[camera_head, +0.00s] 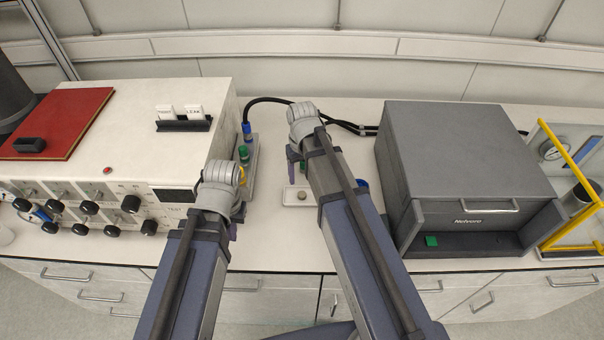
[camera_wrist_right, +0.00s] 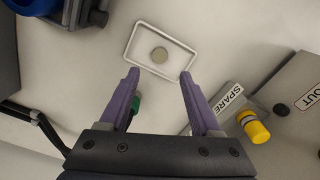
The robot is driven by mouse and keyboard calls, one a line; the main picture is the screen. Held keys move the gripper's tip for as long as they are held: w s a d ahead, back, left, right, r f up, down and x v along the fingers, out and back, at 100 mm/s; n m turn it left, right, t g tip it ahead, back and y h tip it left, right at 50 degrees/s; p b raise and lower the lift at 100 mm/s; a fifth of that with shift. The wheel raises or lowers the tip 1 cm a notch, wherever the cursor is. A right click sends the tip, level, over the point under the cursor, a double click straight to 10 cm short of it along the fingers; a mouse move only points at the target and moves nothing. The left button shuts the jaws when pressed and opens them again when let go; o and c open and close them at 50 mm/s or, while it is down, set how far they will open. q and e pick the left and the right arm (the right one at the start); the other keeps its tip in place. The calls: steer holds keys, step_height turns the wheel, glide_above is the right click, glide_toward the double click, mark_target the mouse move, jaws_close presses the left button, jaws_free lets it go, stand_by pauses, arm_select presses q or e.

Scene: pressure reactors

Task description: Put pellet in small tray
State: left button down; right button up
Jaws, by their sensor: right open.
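The small tray (camera_head: 289,197) is a shallow white rectangle on the bench between the two instruments; it also shows in the right wrist view (camera_wrist_right: 144,36). The pellet (camera_wrist_right: 160,54), a small grey-beige disc, lies flat inside it, and shows in the head view too (camera_head: 302,196). My right gripper (camera_wrist_right: 159,74) is open and empty, its purple fingertips apart near the tray's edge, with the pellet ahead of the gap. In the head view my right wrist hides much of that gripper. My left gripper (camera_head: 234,230) is mostly hidden behind its own wrist, so its jaws cannot be read.
A cream control box (camera_head: 150,110) with knobs stands left and a grey Nelvora unit (camera_head: 455,150) right. A block labelled SPARE (camera_wrist_right: 228,101) with a yellow-capped fitting (camera_wrist_right: 256,130) lies close to the right finger. Black hoses (camera_head: 285,101) run behind.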

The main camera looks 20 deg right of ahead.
steer(key=s+a+r+n+h+p, duration=0.1)
steer(key=s+a+r, duration=0.3)
steer(key=s+a, duration=0.6)
steer(key=s+n+p, duration=0.1)
steer(key=s, duration=0.3)
steer(key=shift+s+a+n+p, duration=0.15)
steer(key=shift+a+n+p, duration=0.15)
steer(key=shift+p, duration=0.1)
